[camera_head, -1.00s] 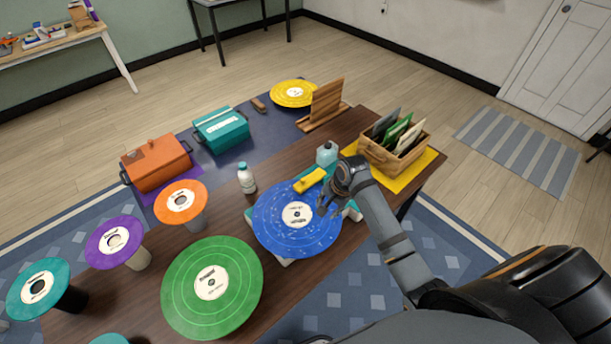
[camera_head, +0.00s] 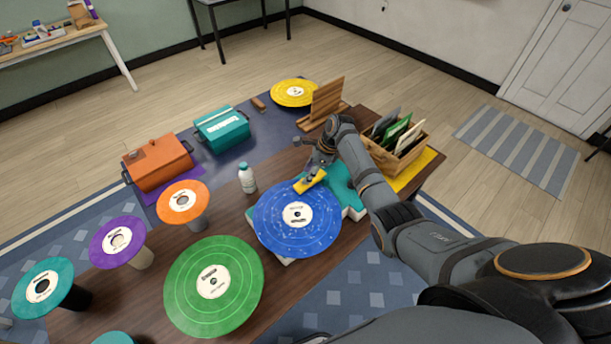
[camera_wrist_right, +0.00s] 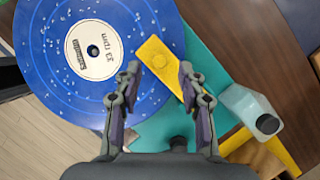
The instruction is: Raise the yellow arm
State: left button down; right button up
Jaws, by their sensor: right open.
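The yellow arm (camera_head: 311,181) is a short flat bar on the teal base of the record player (camera_head: 345,192), at the far edge of the blue record (camera_head: 280,222). In the right wrist view the yellow arm (camera_wrist_right: 152,75) shows between and beyond the two fingertips, beside the blue record (camera_wrist_right: 50,65). My right gripper (camera_head: 315,173) is open and over the arm. In its wrist view the fingers (camera_wrist_right: 158,70) stand apart on either side of the bar; I cannot tell if they touch it. My left gripper is not in view.
A pale blue bottle (camera_wrist_right: 247,103) stands close to the right finger. A wooden crate of sleeves (camera_head: 402,148) is right of my arm. A white bottle (camera_head: 247,180) stands left of the record. A wooden rack (camera_head: 326,100) is behind. Several records on stands fill the left.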

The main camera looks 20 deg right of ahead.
jog(key=shift+x, duration=1.4)
grip_shut()
